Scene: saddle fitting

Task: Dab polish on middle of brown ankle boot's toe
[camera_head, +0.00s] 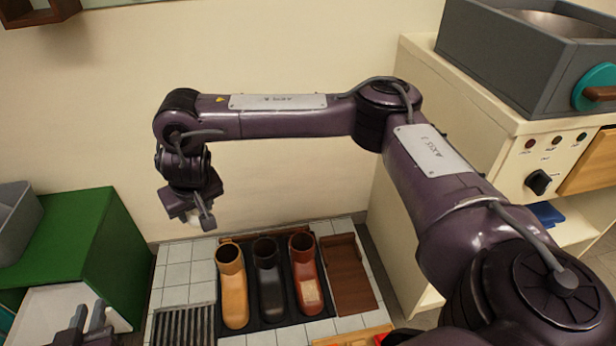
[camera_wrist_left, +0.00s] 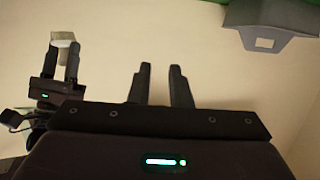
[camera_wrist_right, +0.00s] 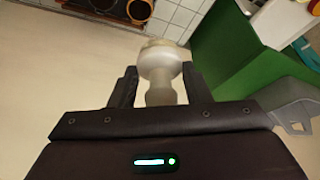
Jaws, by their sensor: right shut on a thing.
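My right gripper (camera_head: 200,215) is shut on a pale, knob-headed dabber (camera_wrist_right: 162,75), whose rounded head points away from the jaws. It hangs high at the left of the boots, apart from them. The left wrist view also shows this gripper (camera_wrist_left: 62,62) with the pale piece. The brown ankle boot (camera_head: 301,262) stands rightmost in a row, beside a black boot (camera_head: 268,290) and a tan boot (camera_head: 233,295). A lighter patch (camera_head: 311,291) shows on the brown boot's front. My left gripper (camera_head: 88,322) is open and empty at the lower left.
The boots stand on a dark mat (camera_head: 288,322) on a tiled surface. A slatted grate (camera_head: 183,325) and a brown wooden tray (camera_head: 347,275) flank them. A green cabinet (camera_head: 95,235) with a grey bin (camera_head: 18,220) stands left; a cream machine (camera_head: 470,120) stands right.

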